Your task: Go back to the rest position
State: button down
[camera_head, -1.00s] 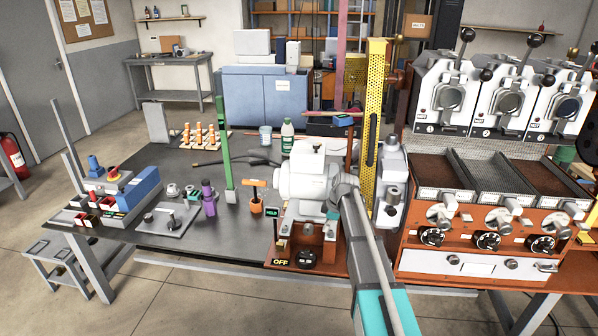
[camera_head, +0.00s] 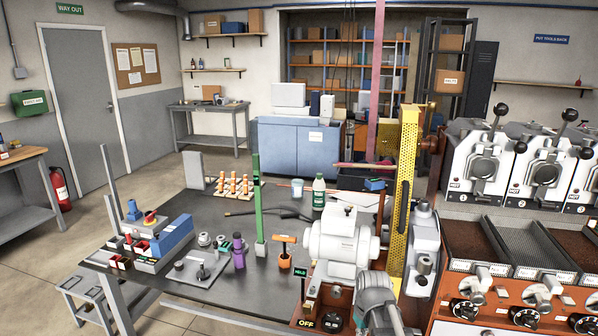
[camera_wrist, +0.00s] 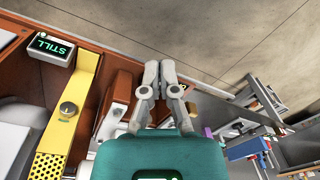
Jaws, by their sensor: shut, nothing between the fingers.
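My gripper (camera_wrist: 160,78) shows in the wrist view, its two grey fingers close together at the tips with nothing held. It points past the edge of the brown machine base, and the concrete floor (camera_wrist: 215,40) lies beyond the fingertips. In the head view part of my arm shows at the bottom, in front of the white machine (camera_head: 338,243) on the bench, and my fingers cannot be made out there.
The roaster (camera_head: 470,255) with its levers stands at the right. A yellow perforated column (camera_head: 410,165) and a green post (camera_head: 259,200) rise from the bench (camera_head: 215,290). A small display (camera_wrist: 60,48) reads STILL. Open floor lies left of the bench.

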jog(key=s+r+m+p, duration=0.1)
jog(key=s+m, duration=0.2)
jog(key=s, duration=0.3)
jog(key=shift+s+r+m+h, duration=0.2)
jog(key=shift+r+m+h, duration=0.1)
jog(key=shift+h, duration=0.1)
